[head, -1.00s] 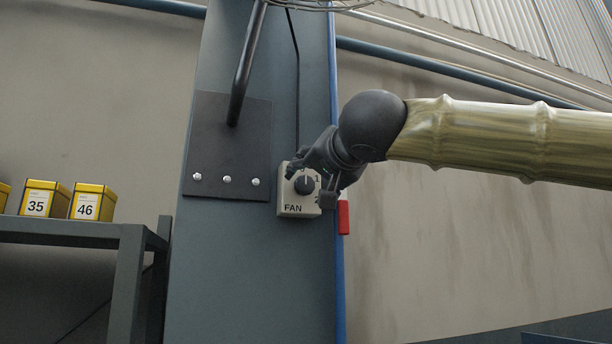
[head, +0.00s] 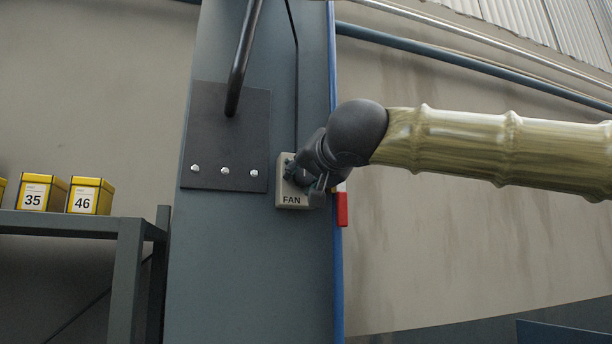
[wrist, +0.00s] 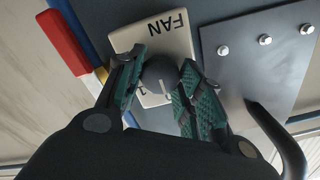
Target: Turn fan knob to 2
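The fan knob (wrist: 160,76) is a dark round dial on a pale box (head: 291,199) marked FAN, fixed to a grey-blue column. In the wrist view the box is upside down. My gripper (wrist: 164,72) has one green-padded finger on each side of the knob. The pads are close against its sides, so it looks shut on it. A 1 and part of another mark show beside the knob, partly hidden by the fingers. Which mark the knob points to cannot be told. In the head view my gripper (head: 304,178) hides most of the knob.
A dark bolted plate (head: 226,140) with a bent bar is left of the box, and a cable runs above it. A red piece (head: 341,209) and a blue pipe (head: 337,270) are close on the right. Yellow boxes (head: 90,196) stand on a shelf at left.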

